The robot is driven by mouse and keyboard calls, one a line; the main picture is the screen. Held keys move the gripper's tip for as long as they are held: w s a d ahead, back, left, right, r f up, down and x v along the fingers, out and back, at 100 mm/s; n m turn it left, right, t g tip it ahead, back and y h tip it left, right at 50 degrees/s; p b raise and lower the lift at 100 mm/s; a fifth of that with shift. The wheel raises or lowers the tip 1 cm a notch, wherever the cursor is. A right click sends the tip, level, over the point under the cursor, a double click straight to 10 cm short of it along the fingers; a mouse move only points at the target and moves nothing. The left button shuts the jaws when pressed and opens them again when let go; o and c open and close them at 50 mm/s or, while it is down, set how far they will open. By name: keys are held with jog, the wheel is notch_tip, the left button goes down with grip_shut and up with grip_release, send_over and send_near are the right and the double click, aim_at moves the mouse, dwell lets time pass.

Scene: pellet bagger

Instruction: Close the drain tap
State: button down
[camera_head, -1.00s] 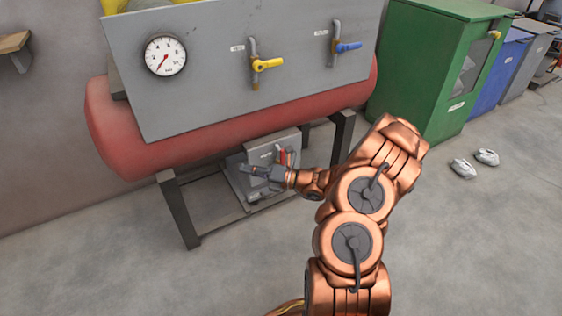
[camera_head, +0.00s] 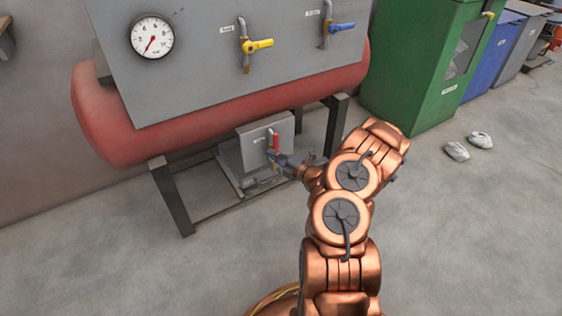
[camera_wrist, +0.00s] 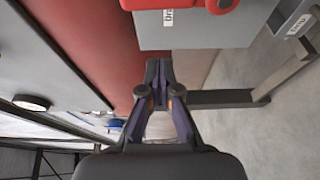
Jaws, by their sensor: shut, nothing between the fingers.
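The drain tap's red handle (camera_head: 276,139) stands roughly upright on the front of a grey box (camera_head: 252,147) under the red tank. In the wrist view, a red part (camera_wrist: 190,4) shows at the top edge, cut off by the frame, above a grey plate (camera_wrist: 215,33) with a partly visible label beginning "Dra". My gripper (camera_head: 275,155) is just below the red handle in the head view. In the wrist view my gripper (camera_wrist: 159,64) is shut and empty, its tips below the plate and apart from the red part. The tap's pipe is mostly hidden.
The red tank (camera_head: 215,108) rests on a dark frame (camera_head: 172,198) whose legs flank the box. Above it, a grey panel carries a gauge (camera_head: 152,37), a yellow tap (camera_head: 258,45) and a blue tap (camera_head: 341,28). A green cabinet (camera_head: 405,85) stands right. Floor in front is clear.

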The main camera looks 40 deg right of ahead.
aim_at(276, 144)
jog(key=w+d+b, duration=0.2)
jog(key=w+d, duration=0.1)
jog(key=shift+w, duration=0.25)
dwell(0.4)
jog(key=shift+d+r, duration=0.1)
